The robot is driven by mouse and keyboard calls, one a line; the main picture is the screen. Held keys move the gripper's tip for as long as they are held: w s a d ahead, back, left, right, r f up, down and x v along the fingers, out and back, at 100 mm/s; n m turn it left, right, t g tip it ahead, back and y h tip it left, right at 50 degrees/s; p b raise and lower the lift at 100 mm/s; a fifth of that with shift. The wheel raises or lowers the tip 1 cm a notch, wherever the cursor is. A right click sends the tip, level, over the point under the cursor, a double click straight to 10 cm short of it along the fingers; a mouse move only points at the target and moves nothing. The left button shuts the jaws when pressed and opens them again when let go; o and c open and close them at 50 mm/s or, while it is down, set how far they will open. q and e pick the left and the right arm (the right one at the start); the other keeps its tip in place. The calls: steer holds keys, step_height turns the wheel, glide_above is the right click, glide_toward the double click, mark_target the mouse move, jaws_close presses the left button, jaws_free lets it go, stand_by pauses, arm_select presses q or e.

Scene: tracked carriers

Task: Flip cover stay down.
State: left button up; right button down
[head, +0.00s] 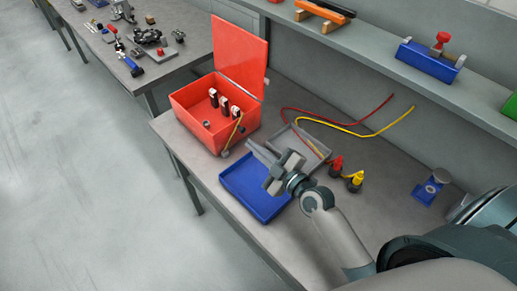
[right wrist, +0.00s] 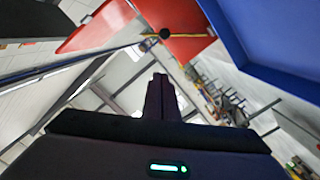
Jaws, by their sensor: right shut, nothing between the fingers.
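A red box (head: 190,124) stands on the bench with its red cover (head: 240,52) raised upright along the far edge. In the right wrist view the red box (right wrist: 190,47) is partly cut off. A thin yellow stay (head: 234,130) slants down the box's right side to a round knob (head: 225,153). The stay (right wrist: 188,35) and its dark knob (right wrist: 165,33) also show in the right wrist view. My right gripper (head: 255,149) is shut and empty, to the right of the stay and apparently apart from it. My left gripper is not in view.
A blue tray (head: 245,187) and a grey tray (head: 312,143) lie beneath and beside my right gripper. Red and yellow leads (head: 360,127) run behind, with red and yellow plugs (head: 355,181) at right. Several upright parts stand inside the box. A shelf (head: 375,55) runs along the back.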

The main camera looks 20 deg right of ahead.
steer(key=w+f+b, duration=0.3)
steer(key=w, duration=0.5)
steer(key=shift+w+f, duration=0.25)
steer(key=shift+w, duration=0.1)
steer(key=shift+d, duration=0.2)
